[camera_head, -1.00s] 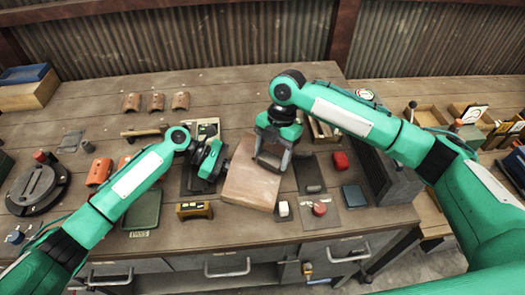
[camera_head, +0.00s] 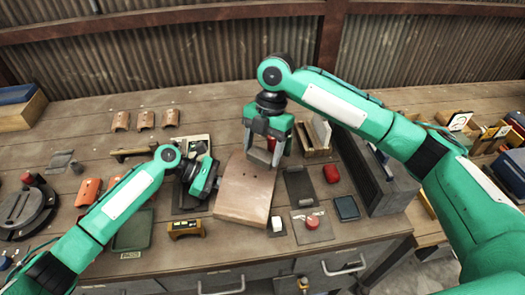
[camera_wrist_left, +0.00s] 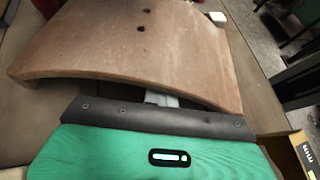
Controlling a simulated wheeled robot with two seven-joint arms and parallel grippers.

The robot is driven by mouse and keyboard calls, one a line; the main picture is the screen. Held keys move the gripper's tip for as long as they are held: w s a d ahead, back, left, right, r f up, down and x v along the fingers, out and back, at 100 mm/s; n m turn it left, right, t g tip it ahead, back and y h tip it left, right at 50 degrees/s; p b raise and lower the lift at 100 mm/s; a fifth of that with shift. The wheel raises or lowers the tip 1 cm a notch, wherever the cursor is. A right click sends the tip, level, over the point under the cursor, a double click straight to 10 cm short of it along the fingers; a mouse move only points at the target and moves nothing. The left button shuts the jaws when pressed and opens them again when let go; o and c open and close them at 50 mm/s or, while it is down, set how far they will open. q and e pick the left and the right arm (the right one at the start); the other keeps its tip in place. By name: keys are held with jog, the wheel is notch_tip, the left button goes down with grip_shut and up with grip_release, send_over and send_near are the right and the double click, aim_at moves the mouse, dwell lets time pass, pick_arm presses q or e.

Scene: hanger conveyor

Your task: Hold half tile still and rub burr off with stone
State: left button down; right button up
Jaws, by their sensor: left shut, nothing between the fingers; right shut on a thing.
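The half tile (camera_head: 243,194) is a brown, curved slab lying in the middle of the bench. Its end and two small holes show in the left wrist view (camera_wrist_left: 150,45). My left gripper (camera_head: 212,188) is shut and empty at the tile's left edge. Its grey tips (camera_wrist_left: 160,98) show at the tile's edge in the left wrist view; whether they press on it I cannot tell. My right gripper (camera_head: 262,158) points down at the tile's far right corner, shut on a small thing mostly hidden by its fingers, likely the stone. Contact with the tile and the burr cannot be made out.
A yellow-brown block (camera_head: 186,228) stands front left. Small curved tiles (camera_head: 145,119) lie at the back.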

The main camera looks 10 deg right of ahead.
dwell(0.3)
pick_arm(q)
jog(key=c, duration=1.7)
grip_release()
jog(key=v, duration=1.2)
jog(key=shift+a+f, duration=0.1)
